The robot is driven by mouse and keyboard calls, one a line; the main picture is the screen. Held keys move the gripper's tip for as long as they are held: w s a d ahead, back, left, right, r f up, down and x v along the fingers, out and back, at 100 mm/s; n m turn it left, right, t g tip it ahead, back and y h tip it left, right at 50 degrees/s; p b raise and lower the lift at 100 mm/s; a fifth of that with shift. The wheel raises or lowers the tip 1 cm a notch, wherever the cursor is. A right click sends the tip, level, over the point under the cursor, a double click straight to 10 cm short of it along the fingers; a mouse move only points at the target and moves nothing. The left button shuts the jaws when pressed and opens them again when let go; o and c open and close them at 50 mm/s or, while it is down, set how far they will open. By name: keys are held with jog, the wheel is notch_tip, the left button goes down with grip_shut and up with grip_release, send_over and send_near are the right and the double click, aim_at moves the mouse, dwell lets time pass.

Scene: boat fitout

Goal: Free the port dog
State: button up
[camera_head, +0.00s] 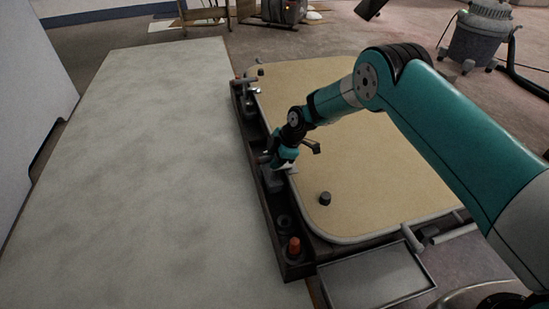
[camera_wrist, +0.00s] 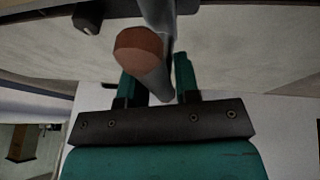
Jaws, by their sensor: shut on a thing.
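The cream hatch panel (camera_head: 375,190) has rounded corners and a pale rim, and lies flat in the head view. My gripper (camera_head: 282,163) is low at its left edge, over a dark trough. In the wrist view, my gripper's (camera_wrist: 157,72) two teal fingers stand on either side of a grey metal lever (camera_wrist: 155,82) with a brown-orange rounded end (camera_wrist: 139,45). They are shut on this lever. The lever's far end and its mount are hidden. In the head view my wrist hides the held part, so I cannot tell whether the lever has turned.
The dark trough (camera_head: 265,205) runs along the panel's left edge, with an orange-capped part (camera_head: 294,247) at its near end. A black knob (camera_head: 325,198) stands on the panel. A long pale board (camera_head: 150,160) lies to the left. A grey vacuum (camera_head: 482,35) stands at the back right.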

jog(key=shift+w+r, duration=0.1)
jog(key=shift+r, duration=0.05)
jog(key=m+p, duration=0.1)
jog(key=m, duration=0.1)
jog(key=m+t+p, duration=0.1)
jog(key=m+p, duration=0.1)
jog(key=shift+r+t+h, duration=0.15)
jog(key=shift+t+h, duration=0.15)
jog(key=shift+h, duration=0.1)
jog(key=m+p, duration=0.1)
jog(key=m, duration=0.1)
jog(key=m+t+h+p, duration=0.1)
jog(key=m, duration=0.1)
jog(key=shift+t+p, duration=0.3)
jog(key=m+h, duration=0.1)
jog(key=m, duration=0.1)
jog(key=m+h, duration=0.1)
jog(key=m, duration=0.2)
jog(key=shift+f+t, duration=0.2)
jog(key=shift+t, duration=0.2)
jog(key=m+h, duration=0.2)
jog(key=m, duration=0.2)
jog(key=shift+m+b, duration=0.35)
jog(key=shift+m, duration=0.05)
jog(key=shift+d, duration=0.1)
jog(key=o, duration=0.8)
jog(key=shift+o, duration=0.2)
